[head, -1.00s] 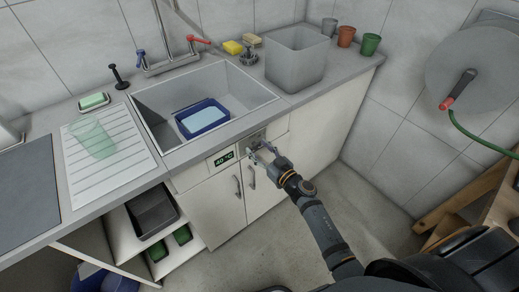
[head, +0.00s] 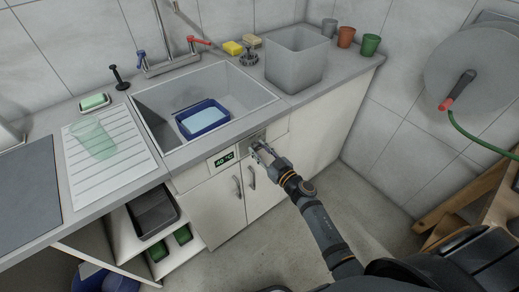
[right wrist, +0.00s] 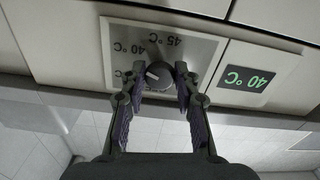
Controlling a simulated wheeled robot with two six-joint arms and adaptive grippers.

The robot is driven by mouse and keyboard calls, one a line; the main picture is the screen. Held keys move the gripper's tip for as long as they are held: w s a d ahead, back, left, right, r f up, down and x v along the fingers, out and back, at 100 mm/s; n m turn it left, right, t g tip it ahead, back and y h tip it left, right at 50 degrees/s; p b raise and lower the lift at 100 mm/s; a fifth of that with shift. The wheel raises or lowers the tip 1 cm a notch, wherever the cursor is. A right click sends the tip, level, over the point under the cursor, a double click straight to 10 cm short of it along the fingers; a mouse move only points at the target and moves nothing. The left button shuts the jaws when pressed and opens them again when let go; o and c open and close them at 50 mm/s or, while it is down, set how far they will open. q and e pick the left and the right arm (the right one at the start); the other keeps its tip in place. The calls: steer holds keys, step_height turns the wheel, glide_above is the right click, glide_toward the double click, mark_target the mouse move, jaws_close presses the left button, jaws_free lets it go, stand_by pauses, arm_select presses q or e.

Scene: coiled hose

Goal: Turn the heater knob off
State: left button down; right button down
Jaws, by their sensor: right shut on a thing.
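The heater knob (right wrist: 160,76) is dark and round with a white pointer line, set on a light plate (right wrist: 205,46) with temperature marks. In the right wrist view the picture is upside down, and the pointer aims to the left, on the side of the 40 °C mark. A green display (right wrist: 246,79) beside it reads 40 °C; it also shows in the head view (head: 225,159). My right gripper (head: 262,150) is at the panel below the sink, its fingers shut on the knob from both sides. My left gripper is not in view.
The sink (head: 242,86) holds a blue basin (head: 203,128) above the panel. Cabinet doors with handles (head: 238,187) lie below. A grey bin (head: 296,58) stands on the counter to the right. The floor in front is clear.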

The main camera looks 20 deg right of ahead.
steer(key=n, duration=0.2)
steer(key=shift+n+p, duration=0.3)
steer(key=shift+p, duration=0.05)
steer(key=n, duration=0.2)
steer(key=shift+n, duration=0.4)
steer(key=n, duration=0.5)
steer(key=shift+d, duration=0.1)
steer(key=n, duration=0.5)
steer(key=shift+n+b, duration=0.3)
steer(key=shift+n, duration=0.1)
steer(key=n+b, duration=0.1)
steer(key=n, duration=0.4)
steer(key=shift+n, duration=0.7)
steer(key=c, duration=1)
jaws_free()
steer(key=shift+r, duration=0.1)
